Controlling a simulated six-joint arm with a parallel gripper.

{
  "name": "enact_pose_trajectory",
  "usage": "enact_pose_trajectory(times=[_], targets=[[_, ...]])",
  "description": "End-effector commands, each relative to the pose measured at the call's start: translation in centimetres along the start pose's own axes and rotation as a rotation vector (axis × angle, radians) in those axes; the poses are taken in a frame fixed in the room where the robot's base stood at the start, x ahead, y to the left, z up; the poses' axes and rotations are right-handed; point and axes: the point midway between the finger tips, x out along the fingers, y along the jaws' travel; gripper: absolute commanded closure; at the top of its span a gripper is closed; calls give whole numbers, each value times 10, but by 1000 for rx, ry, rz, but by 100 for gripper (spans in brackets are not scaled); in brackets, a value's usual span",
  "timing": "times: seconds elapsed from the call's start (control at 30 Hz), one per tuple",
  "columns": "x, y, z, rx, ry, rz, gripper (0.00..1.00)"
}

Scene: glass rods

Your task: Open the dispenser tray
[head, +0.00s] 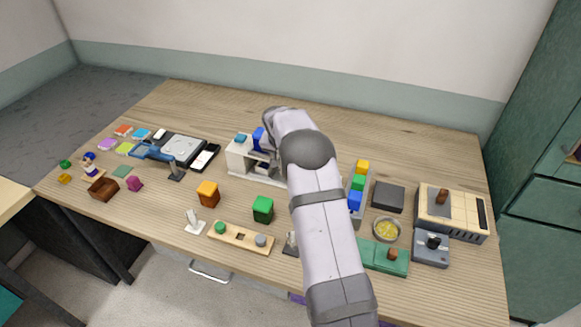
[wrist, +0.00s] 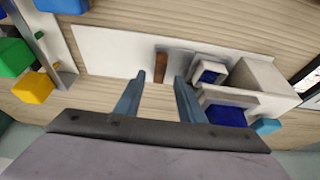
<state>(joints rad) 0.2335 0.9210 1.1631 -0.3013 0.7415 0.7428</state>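The white dispenser (head: 238,158) stands near the middle of the table, partly hidden by my arm in the head view. In the wrist view the dispenser (wrist: 262,82) is at the right, on a long white base plate (wrist: 110,48). A small white tray (wrist: 208,63) with something dark blue inside shows at its side. An upright brown handle (wrist: 161,66) stands on the plate, left of the tray. My gripper (wrist: 160,78) is open, its fingertips on either side of the handle in the picture. I cannot tell how near they are in depth. Nothing is visibly held.
A blue block (wrist: 225,114) and a small light-blue piece (wrist: 267,126) are by the dispenser. A rack of coloured blocks (head: 359,184) stands right of my arm. A green block (head: 263,208) and an orange block (head: 208,193) lie in front. The table's back is clear.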

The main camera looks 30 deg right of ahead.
Motion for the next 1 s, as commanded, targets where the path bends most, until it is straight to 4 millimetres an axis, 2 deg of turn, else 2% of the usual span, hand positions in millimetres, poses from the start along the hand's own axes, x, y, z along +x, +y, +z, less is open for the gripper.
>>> enact_pose_trajectory(times=[0.2, 0.4, 0.8, 0.87, 0.97, 1.0], targets=[[25, 1, 0, -1, -2, 2, 64], [39, 0, -1, 0, 0, 0, 64], [45, 0, 0, 0, 1, 0, 64], [45, 0, 0, 0, 1, 0, 76], [44, 0, 0, 0, 0, 0, 100], [44, 0, 0, 0, 0, 0, 100]])
